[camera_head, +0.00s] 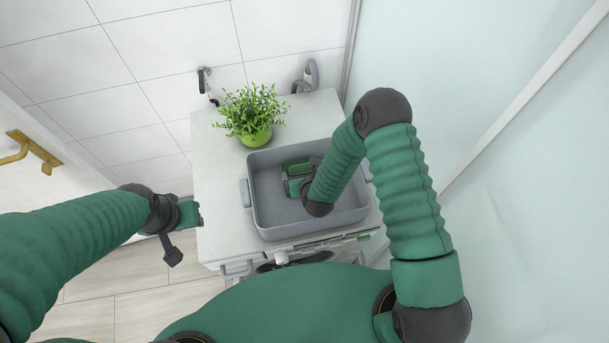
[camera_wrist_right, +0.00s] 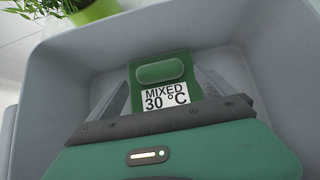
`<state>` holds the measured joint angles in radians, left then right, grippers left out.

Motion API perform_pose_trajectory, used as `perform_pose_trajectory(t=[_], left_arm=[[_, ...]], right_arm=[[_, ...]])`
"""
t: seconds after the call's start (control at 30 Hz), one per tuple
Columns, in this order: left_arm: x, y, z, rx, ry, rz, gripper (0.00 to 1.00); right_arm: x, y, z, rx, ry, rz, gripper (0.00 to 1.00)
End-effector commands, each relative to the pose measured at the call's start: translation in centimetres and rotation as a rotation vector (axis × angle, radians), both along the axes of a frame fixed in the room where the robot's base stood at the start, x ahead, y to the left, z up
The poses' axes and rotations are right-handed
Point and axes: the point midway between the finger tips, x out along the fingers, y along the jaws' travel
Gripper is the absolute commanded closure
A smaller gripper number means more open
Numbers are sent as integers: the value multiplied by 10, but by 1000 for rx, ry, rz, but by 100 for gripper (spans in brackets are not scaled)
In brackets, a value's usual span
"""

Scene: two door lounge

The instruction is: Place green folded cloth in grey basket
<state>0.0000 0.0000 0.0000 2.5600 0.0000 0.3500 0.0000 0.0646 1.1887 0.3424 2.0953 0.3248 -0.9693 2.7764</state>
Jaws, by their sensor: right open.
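The grey basket (camera_head: 262,216) stands on a white cabinet top. My right gripper (camera_head: 298,181) reaches down inside it. In the right wrist view a green item, apparently the green folded cloth (camera_wrist_right: 150,73), lies inside the basket (camera_wrist_right: 75,75). It bears a white label reading "MIXED 30 °C". The open fingers of my right gripper (camera_wrist_right: 165,88) are on either side of it; I cannot tell whether they touch it. In the head view the cloth (camera_head: 297,167) shows partly beyond the gripper. My left gripper (camera_head: 192,214) is outside, left of the cabinet, its jaws unclear.
A potted green plant (camera_head: 254,112) stands behind the basket on the white cabinet (camera_head: 222,180). Wall fittings (camera_head: 206,85) are at the back. A glass panel (camera_head: 520,160) is to the right, and a door with a brass handle (camera_head: 35,148) is at far left.

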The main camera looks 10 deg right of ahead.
Motion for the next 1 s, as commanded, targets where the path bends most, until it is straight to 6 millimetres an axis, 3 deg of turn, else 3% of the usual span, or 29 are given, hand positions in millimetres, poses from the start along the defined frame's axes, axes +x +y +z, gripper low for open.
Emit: perform_pose_trajectory(t=[0.4,0.63,0.77,1.0], left_arm=[[0,0,-14,0,0,0,64],[0,0,-15,0,0,0,64],[0,0,-15,0,0,0,64],[0,0,-15,0,0,0,64]], right_arm=[[-67,-1,67,0,-2,1,6],[-79,-1,84,-64,8,82,6],[-77,-4,97,-342,48,449,6],[-102,-34,141,-1063,119,1513,6]])
